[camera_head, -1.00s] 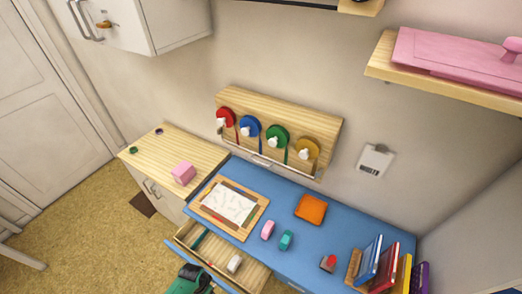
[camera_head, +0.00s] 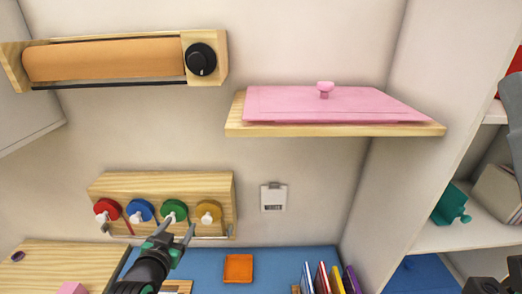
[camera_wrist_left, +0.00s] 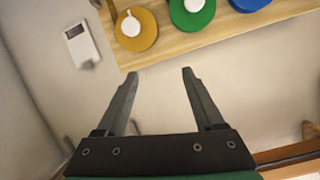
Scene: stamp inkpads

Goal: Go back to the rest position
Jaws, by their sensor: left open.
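My left gripper (camera_head: 177,229) is raised in front of the wooden rack of coloured discs at the lower left of the head view. In the left wrist view its two fingers (camera_wrist_left: 160,73) stand wide apart with nothing between them. A yellow disc (camera_wrist_left: 148,38) and a green disc (camera_wrist_left: 208,14) with white knobs lie beyond the fingertips there. My right gripper cannot be made out; only dark and grey parts of what look like my right arm show at the right edge of the head view.
The wooden rack (camera_head: 105,182) hangs above the blue desk (camera_head: 205,268). An orange square (camera_head: 238,268) and upright books (camera_head: 323,279) are on the desk. A wooden shelf (camera_head: 237,128) holds a pink lidded object (camera_head: 330,104). A brown roll (camera_head: 105,60) hangs at upper left.

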